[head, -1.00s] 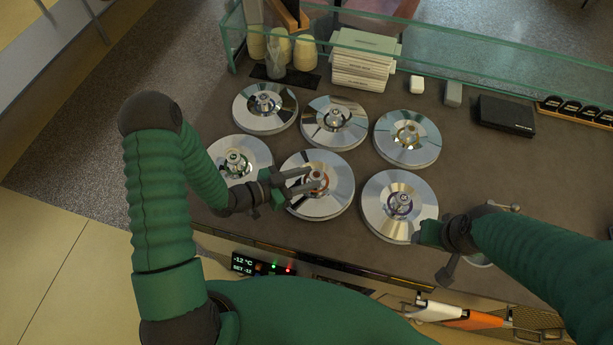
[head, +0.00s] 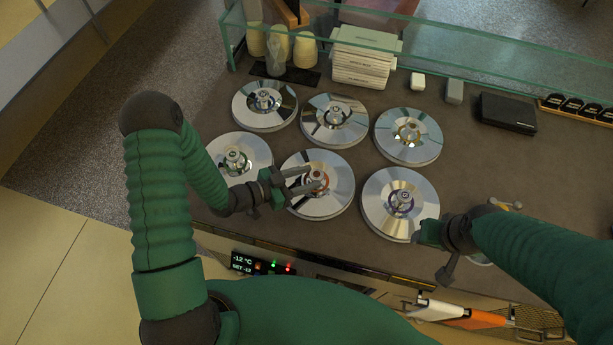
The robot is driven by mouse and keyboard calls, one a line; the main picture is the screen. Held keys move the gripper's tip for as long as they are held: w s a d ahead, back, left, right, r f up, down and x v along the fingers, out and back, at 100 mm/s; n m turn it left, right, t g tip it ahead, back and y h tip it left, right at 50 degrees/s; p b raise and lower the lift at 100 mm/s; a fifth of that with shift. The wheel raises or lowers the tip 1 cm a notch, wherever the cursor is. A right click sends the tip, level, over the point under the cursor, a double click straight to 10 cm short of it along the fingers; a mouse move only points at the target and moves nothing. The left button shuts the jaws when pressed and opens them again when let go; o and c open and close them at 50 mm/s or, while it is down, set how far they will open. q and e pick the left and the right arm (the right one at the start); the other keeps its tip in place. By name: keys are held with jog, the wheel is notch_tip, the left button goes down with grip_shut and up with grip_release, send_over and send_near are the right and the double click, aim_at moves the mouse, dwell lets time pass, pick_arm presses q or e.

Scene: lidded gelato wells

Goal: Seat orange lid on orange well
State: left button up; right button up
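The lid with an orange-red ring around its knob (head: 335,201) is the front middle one of the steel lids. It lies flat over its well, and the well itself is hidden beneath it. My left gripper (head: 312,180) reaches in from the left over this lid. Its two fingers are spread apart at the knob, one on the far side and one on the near side; whether they touch it is too small to tell. My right gripper (head: 424,234) is at the near right edge of the front right lid (head: 378,210), and its fingers are mostly hidden.
Other round lids surround it: front left (head: 255,150), back left (head: 246,115), back middle (head: 344,136) and back right (head: 424,143). A glass guard (head: 470,72) runs along the back. Bare counter lies right.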

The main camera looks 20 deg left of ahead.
pick_arm(q)
jog(key=shift+o, duration=0.3)
jog(key=o, duration=0.5)
jog(key=shift+p+v, duration=0.3)
jog(key=shift+v, duration=0.5)
jog(key=shift+p+v, duration=0.9)
jog(key=shift+v, duration=2.35)
jog(key=shift+w, duration=0.1)
